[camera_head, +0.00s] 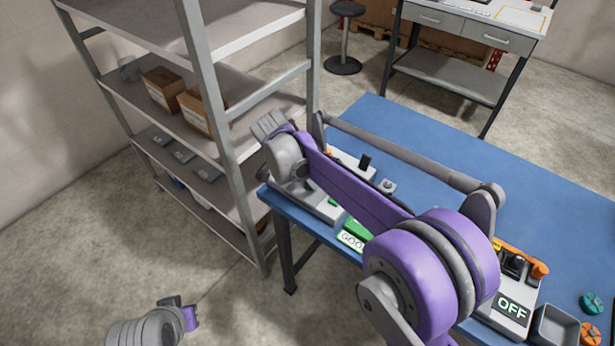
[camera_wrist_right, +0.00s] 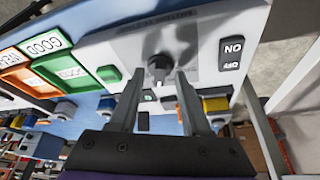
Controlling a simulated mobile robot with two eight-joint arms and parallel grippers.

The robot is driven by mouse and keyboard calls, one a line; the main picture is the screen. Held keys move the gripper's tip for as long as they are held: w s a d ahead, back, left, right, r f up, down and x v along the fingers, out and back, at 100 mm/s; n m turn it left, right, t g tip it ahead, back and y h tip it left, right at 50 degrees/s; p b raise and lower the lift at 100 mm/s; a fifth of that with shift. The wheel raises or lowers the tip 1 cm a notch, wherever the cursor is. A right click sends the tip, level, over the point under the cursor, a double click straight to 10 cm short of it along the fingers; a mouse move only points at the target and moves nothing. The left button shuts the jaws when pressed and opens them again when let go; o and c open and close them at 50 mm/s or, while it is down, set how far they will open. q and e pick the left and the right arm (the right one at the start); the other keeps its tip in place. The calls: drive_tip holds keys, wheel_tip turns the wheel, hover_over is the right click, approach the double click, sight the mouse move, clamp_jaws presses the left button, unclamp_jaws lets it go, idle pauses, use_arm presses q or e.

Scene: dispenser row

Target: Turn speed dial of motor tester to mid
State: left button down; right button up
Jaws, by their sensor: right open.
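The motor tester (camera_wrist_right: 205,20) is a white box with a grey plate, its label upside down in the right wrist view. Its dark dial (camera_wrist_right: 158,66) is in the middle of the plate. My right gripper (camera_wrist_right: 161,76) is open, one fingertip on each side of the dial. Whether the fingers touch it, I cannot tell. The dial's pointer setting is not readable. In the head view my right arm hides much of a light device (camera_head: 318,204) at the table's left end, probably the tester. My left gripper (camera_head: 182,314) is low at the left, over the floor, its fingers unclear.
On the tester are a green button (camera_wrist_right: 109,74) and an ON/OFF switch (camera_wrist_right: 231,52). A green tray (camera_wrist_right: 70,70) lies beside it. A grey shelf rack (camera_head: 225,120) stands left of the blue table (camera_head: 420,135). Another device with an OFF sign (camera_head: 512,308) is at the right.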

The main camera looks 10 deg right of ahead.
drive_tip(key=v, duration=1)
drive_tip(key=shift+a+r, duration=0.15)
drive_tip(key=shift+r, duration=0.2)
drive_tip(key=s+d+f+n+t+y, duration=0.1)
drive_tip(key=s+d+f+n, duration=0.1)
drive_tip(key=s, duration=0.6)
drive_tip(key=s+d+f+n+t+y, duration=0.1)
drive_tip(key=s+d+f+n, duration=0.2)
drive_tip(key=s+f+n, duration=0.2)
drive_tip(key=s+d+f+n+t+y, duration=0.2)
drive_tip(key=s+f+n, duration=0.2)
drive_tip(key=s+n, duration=0.3)
drive_tip(key=s, duration=0.5)
drive_tip(key=shift+d, duration=0.2)
